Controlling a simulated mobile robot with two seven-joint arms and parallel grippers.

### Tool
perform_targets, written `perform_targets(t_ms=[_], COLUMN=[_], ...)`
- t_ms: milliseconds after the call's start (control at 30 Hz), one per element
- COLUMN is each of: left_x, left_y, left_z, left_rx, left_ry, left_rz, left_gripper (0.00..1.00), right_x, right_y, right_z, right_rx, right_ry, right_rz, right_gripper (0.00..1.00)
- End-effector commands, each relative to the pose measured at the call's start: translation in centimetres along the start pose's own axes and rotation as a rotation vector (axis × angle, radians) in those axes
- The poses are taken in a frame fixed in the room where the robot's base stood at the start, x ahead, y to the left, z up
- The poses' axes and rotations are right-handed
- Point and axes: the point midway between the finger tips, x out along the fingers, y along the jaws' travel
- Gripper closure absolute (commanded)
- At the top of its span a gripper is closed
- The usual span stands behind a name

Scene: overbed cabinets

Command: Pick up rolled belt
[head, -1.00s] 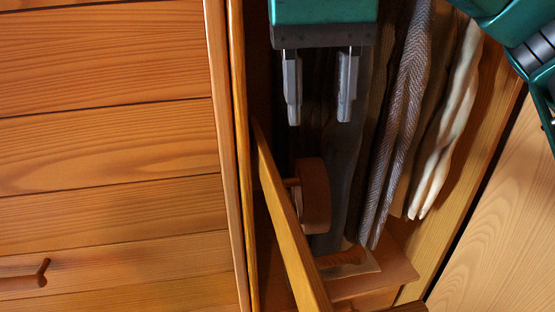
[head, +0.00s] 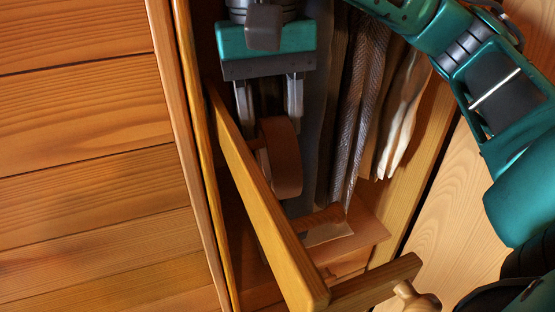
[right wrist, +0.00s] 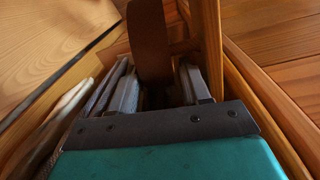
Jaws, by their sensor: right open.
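The rolled belt (head: 287,170) is a brown round coil standing on edge inside the open cabinet, beside a slanting wooden board. In the right wrist view it shows as a brown upright band (right wrist: 150,42) straight ahead of the fingers. My right gripper (head: 268,118) is open, pointing down, with its two fingertips at the upper edge of the belt. In the right wrist view the fingers (right wrist: 158,88) stand apart with the belt in line with the gap. I cannot tell whether they touch it. My left gripper is not in view.
Hanging clothes, grey (head: 358,100) and cream (head: 403,115), are close to the gripper's right. The slanting wooden board (head: 262,200) runs close on its left. A brown-handled item (head: 322,217) lies on the shelf below. A wooden knob (head: 415,298) is at the lower right.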

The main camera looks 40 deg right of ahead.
Motion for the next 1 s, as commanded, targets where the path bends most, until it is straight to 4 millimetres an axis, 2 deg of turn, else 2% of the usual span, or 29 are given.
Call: perform_targets(t_ms=[33,200,533,900,1000], left_x=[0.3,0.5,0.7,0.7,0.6], left_y=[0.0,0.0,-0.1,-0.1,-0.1], left_z=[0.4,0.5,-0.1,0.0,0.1], left_rx=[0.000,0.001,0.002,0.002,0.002], left_ry=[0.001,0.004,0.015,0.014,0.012], left_rz=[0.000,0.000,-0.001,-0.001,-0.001], left_gripper=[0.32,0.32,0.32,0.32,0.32], right_x=[1.2,3.2,3.8,3.7,3.7], right_y=[0.1,0.2,0.1,0.1,0.1], right_z=[0.0,0.0,0.0,0.0,0.0], right_rx=[-0.001,0.001,0.000,0.000,0.000], right_ry=[-0.004,-0.001,0.000,0.000,0.000], right_rz=[0.002,0.000,-0.002,-0.002,-0.003], right_gripper=[0.53,0.53,0.54,0.90,0.96])
